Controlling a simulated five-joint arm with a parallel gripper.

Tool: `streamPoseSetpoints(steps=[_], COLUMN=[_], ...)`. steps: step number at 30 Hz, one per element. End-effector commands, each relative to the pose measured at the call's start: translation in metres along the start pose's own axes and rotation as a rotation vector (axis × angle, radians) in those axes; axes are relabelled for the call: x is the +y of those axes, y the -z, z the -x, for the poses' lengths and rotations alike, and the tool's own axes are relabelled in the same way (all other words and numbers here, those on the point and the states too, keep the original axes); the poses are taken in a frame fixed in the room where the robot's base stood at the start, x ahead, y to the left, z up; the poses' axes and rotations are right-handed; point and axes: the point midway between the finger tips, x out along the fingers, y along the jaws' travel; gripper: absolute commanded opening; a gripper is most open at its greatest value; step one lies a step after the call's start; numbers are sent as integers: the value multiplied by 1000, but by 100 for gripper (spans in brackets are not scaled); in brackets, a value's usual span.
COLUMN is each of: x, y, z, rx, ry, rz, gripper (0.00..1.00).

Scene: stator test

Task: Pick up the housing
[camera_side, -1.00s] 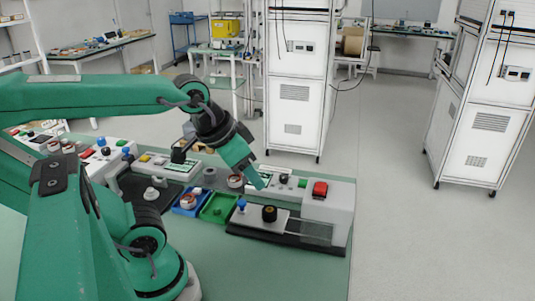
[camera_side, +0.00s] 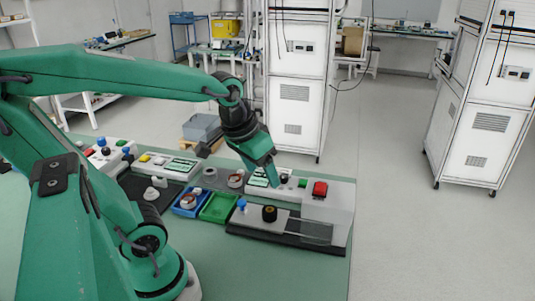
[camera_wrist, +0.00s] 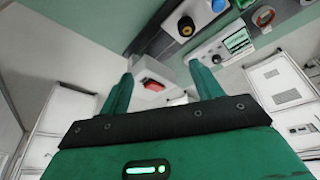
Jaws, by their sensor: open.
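A short dark cylinder (camera_side: 269,213), which may be the housing, stands upright on a pale plate of the test fixture (camera_side: 262,220). It also shows at the top of the wrist view (camera_wrist: 186,26), with a brownish centre. My gripper (camera_side: 273,181) is above and behind it in the side view, pointing down over the panel, apart from the cylinder. In the wrist view the two green fingers of my gripper (camera_wrist: 160,72) are spread with nothing held between them. The red button (camera_wrist: 153,84) appears beyond the gap.
The fixture has a blue knob (camera_side: 241,204) and a raised block with a red button (camera_side: 320,188). A green tray (camera_side: 219,208) and a blue tray (camera_side: 188,204) with parts stand to the left. The front of the green table is clear.

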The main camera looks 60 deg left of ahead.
Motion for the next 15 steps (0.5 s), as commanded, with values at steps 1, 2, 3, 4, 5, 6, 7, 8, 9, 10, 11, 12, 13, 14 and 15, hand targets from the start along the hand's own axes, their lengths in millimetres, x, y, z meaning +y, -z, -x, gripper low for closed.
streamPoseSetpoints(steps=[1,2,3,4,5,6,7,8,9,10,11,12,13,14,15], x=[-3,-5,-8,-9,-11,-14,-16,-18,-21,-23,-26,-29,-31,-34,-37], y=[4,7,10,12,15,17,19,22,24,25,27,29,30,32,34], z=[-7,-11,-16,-20,-24,-29,-33,-37,-43,-48,-52,-58,-63,-68,-74], rx=[-25,-36,-52,-64,-76,-93,-104,-116,-132,-145,-156,-172,-184,-196,-211], ry=[7,11,16,20,23,28,32,36,41,45,49,54,58,62,67], rz=[27,42,63,79,93,114,131,146,166,182,198,218,234,250,271], gripper=[65,65,65,65,65,65,65,65,65,65,65,65,65,65,65])
